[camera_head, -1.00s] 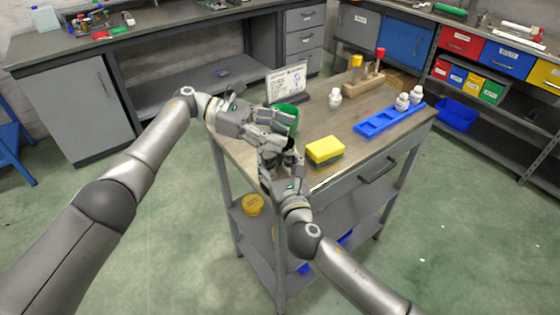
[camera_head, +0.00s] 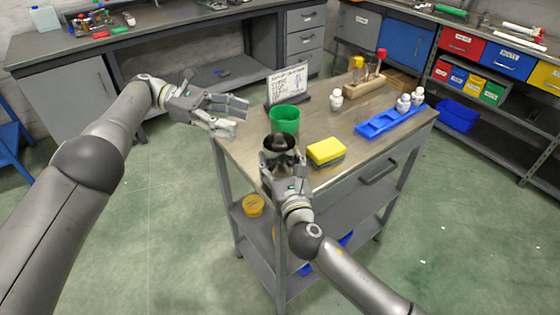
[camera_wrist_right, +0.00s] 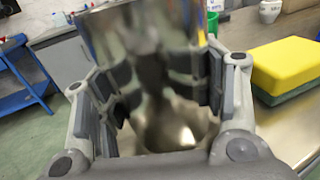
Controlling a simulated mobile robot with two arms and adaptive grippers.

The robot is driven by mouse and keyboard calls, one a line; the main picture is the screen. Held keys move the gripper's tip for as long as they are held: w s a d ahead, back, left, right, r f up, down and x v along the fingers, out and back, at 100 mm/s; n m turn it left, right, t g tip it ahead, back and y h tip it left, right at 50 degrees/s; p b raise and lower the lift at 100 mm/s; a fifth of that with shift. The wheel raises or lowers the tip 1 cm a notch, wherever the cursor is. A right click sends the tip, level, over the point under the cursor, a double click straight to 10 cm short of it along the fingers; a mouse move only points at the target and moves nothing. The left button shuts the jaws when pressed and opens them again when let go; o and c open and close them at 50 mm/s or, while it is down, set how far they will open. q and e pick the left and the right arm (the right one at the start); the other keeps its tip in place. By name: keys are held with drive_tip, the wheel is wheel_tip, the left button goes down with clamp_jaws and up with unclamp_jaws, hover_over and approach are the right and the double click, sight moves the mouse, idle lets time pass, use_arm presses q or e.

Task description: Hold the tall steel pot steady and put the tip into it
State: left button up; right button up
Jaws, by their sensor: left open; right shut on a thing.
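The tall steel pot (camera_head: 279,141) stands near the left front edge of the cart top, its dark round mouth facing up. Its shiny wall fills the upper middle of the right wrist view (camera_wrist_right: 150,40). My right gripper (camera_head: 284,163) is shut on the pot, with fingers on both sides of it. My left gripper (camera_head: 238,116) is open and empty, out to the left of the pot near the cart's left edge. I cannot make out the tip; the inside of the pot is too dark to read.
A green cup (camera_head: 285,118) stands just behind the pot, and a yellow-green sponge (camera_head: 326,152) lies to its right. A small sign (camera_head: 288,85), a blue tray (camera_head: 390,121), white bottles (camera_head: 336,99) and a wooden tool block (camera_head: 367,82) stand farther back.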

drive_tip(key=shift+f, duration=0.3)
drive_tip(key=o, duration=1.1)
drive_tip(key=shift+s+r, duration=0.1)
drive_tip(key=v, duration=1.1)
drive_tip(key=shift+s+d, duration=0.15)
drive_tip(key=shift+s, duration=0.25)
drive_tip(key=shift+s, duration=0.1)
